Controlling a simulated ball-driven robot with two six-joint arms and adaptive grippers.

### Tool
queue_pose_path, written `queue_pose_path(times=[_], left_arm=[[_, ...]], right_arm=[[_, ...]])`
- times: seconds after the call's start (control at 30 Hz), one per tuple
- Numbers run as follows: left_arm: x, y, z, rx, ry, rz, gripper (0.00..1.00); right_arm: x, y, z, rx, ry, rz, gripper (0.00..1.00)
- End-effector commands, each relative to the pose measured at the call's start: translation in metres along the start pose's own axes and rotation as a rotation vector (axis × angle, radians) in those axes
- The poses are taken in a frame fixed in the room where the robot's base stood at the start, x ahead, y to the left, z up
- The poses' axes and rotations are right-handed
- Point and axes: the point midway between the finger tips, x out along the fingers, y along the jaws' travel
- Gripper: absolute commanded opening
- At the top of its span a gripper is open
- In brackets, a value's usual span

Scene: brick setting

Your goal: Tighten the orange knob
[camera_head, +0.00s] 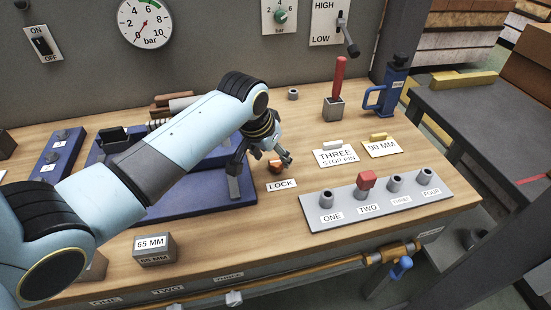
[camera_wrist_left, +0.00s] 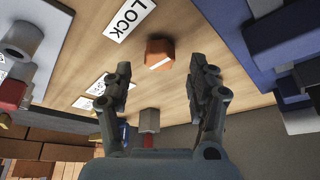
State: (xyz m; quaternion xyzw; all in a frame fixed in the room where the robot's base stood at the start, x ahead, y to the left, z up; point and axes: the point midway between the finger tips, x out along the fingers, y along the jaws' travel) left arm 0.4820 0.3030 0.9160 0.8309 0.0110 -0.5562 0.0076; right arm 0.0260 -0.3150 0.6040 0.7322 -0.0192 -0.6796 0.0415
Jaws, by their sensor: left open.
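The orange knob (camera_head: 275,165) sits on the wooden bench, just behind the white LOCK label (camera_head: 282,184). In the left wrist view the knob (camera_wrist_left: 160,54) shows as a small orange block with a paler face, close to the LOCK label (camera_wrist_left: 129,17). My left gripper (camera_head: 264,158) is over the knob and partly in front of it in the head view. In the left wrist view its two fingers (camera_wrist_left: 161,84) are spread apart with nothing between them, and the knob appears beyond the tips. I cannot tell the exact height gap. My right gripper is not in view.
A blue fixture plate (camera_head: 180,206) lies left of the knob under my left arm. A grey peg rack (camera_head: 345,212) with a red piece stands right. A red-handled lever (camera_head: 338,80) and blue tool (camera_head: 389,91) stand behind. Bare wood surrounds the knob's right side.

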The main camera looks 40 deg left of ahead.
Motion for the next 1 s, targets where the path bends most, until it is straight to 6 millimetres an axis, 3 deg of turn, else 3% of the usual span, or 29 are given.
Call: queue_pose_path(times=[0.2,0.53,0.93,1.0], left_arm=[[0.025,0.001,0.000,-0.001,-0.001,0.001,0.58],[0.028,0.000,0.000,0.000,0.000,0.000,0.58],[0.028,0.000,0.000,0.000,0.000,0.000,0.06],[0.028,0.000,0.000,0.000,0.000,0.000,0.03]], right_arm=[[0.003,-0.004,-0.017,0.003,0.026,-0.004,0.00],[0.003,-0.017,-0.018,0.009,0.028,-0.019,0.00],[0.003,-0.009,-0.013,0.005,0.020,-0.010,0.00],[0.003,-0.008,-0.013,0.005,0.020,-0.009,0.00]])
